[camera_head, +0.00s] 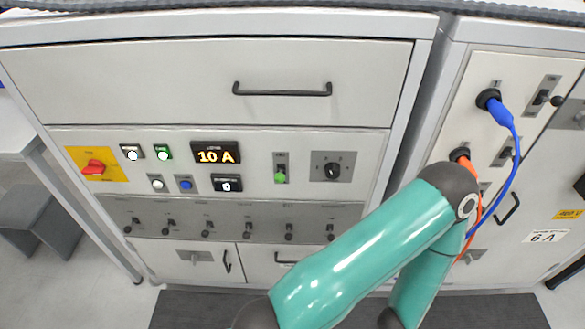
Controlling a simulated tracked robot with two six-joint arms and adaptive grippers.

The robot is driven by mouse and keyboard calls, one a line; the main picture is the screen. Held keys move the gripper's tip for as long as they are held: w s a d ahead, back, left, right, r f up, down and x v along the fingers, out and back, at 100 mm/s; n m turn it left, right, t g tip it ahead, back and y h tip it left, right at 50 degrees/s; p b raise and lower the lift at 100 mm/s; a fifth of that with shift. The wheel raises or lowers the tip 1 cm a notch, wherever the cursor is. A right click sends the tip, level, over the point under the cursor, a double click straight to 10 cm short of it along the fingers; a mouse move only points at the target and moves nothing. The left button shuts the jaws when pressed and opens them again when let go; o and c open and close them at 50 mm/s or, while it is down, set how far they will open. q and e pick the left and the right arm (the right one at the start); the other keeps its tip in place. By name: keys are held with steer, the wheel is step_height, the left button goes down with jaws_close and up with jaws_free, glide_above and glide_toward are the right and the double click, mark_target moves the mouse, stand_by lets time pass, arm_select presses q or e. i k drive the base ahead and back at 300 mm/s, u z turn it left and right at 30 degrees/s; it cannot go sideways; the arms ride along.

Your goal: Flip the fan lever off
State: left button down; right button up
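The front panel carries several levers, and I cannot read which one is labelled as the fan. A lever with a green tip (281,175) sits in a grey plate right of the displays, its tip low on the plate. Below runs a row of small black toggle levers (208,226) on a grey strip, with labels too small to read. The right cabinet has a black lever (541,97) near its top and another lever (503,155) below it, partly hard to make out. Neither gripper is in view; only a teal arm of mine shows.
The panel also holds a red rotary switch (94,167), a lit 10 A display (216,154), push buttons and a black knob (332,171). Blue (515,160) and orange cables hang on the right cabinet beside my arm's bend. A drawer handle (282,90) protrudes above.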

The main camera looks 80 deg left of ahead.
mark_target(280, 177)
steer(key=z, duration=0.3)
steer(key=i, duration=0.85)
steer(key=u, duration=2.35)
steer(key=k, duration=0.55)
steer(key=u, duration=0.15)
steer(key=i, duration=0.5)
